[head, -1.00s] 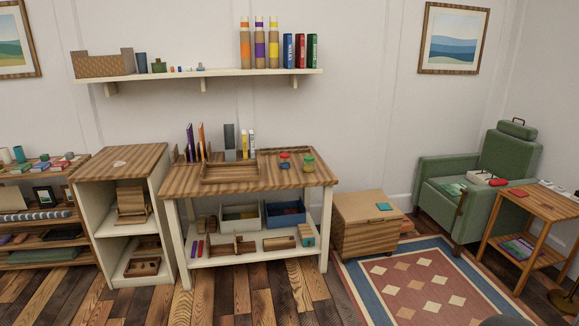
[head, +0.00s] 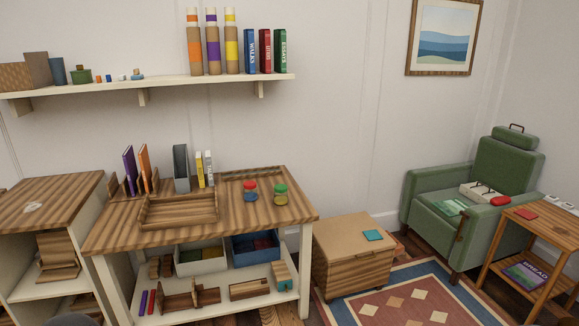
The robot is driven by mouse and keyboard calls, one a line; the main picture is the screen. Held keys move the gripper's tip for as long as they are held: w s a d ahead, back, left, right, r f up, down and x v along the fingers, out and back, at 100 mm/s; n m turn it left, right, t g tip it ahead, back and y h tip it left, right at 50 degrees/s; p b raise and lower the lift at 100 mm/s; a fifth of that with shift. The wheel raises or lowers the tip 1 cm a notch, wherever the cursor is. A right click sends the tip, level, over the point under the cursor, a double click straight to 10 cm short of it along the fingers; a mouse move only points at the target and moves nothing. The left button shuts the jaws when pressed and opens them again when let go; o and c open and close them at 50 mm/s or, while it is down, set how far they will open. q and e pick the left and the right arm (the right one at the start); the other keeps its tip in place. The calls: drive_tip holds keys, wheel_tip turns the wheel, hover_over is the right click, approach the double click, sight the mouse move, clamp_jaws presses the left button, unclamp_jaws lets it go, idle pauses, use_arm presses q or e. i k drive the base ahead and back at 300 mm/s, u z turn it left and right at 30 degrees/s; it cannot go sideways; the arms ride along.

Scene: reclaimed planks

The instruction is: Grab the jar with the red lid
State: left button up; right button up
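The jar with the red lid (head: 250,191) stands upright on the right part of the wooden table top (head: 240,220). Its lower part looks blue. A similar jar with a green lid (head: 281,194) and a yellowish body stands close to its right. Neither of my grippers can be made out in the head view. A dark rounded shape at the bottom left edge is too cut off to identify.
A wooden tray (head: 180,211) lies left of the jars, with a grey holder (head: 181,168) and upright books behind it. A wooden chest (head: 352,255) stands right of the table, then a rug (head: 400,297) and a green armchair (head: 470,195). The table top in front of the jars is clear.

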sight(250, 195)
drive_tip(key=u, duration=0.15)
drive_tip(key=i, duration=1.35)
drive_tip(key=u, duration=0.6)
drive_tip(key=i, duration=1)
drive_tip(key=u, duration=0.35)
